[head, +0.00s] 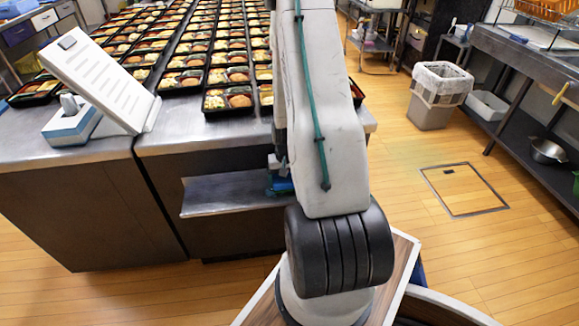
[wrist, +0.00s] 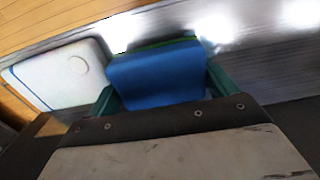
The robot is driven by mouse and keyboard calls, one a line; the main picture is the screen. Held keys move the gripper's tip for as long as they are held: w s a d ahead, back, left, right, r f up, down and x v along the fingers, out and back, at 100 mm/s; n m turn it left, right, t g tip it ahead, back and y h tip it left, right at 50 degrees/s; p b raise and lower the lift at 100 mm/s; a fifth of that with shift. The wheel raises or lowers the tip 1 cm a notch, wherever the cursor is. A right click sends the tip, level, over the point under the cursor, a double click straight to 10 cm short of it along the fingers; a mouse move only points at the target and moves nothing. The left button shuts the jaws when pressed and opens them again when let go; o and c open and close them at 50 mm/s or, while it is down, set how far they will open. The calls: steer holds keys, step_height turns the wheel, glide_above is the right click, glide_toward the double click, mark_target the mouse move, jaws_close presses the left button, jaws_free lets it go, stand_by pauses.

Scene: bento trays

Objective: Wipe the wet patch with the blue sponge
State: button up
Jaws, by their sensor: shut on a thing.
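My gripper (wrist: 160,84) is shut on the blue sponge (wrist: 155,72), with a green finger on each side of it. The sponge is a blue block with a thin green layer along its far edge. It is over a grey metal surface (wrist: 268,68); I cannot tell whether it touches it. Bright glare lies on the metal beyond the sponge, and I cannot tell whether any of it is the wet patch. In the head view my arm hides most of the gripper, and only a small blue bit shows beside the arm above the low metal shelf.
A white, rounded object (wrist: 62,76) lies left of the sponge. In the head view, a metal counter (head: 190,127) holds many filled bento trays (head: 228,102) and a tilted white panel (head: 97,77). A bin (head: 436,98) stands at the right, with open wooden floor around it.

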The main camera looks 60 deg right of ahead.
steer(key=shift+a+r, duration=0.15)
steer(key=shift+r, duration=3.1)
steer(key=shift+w, duration=0.1)
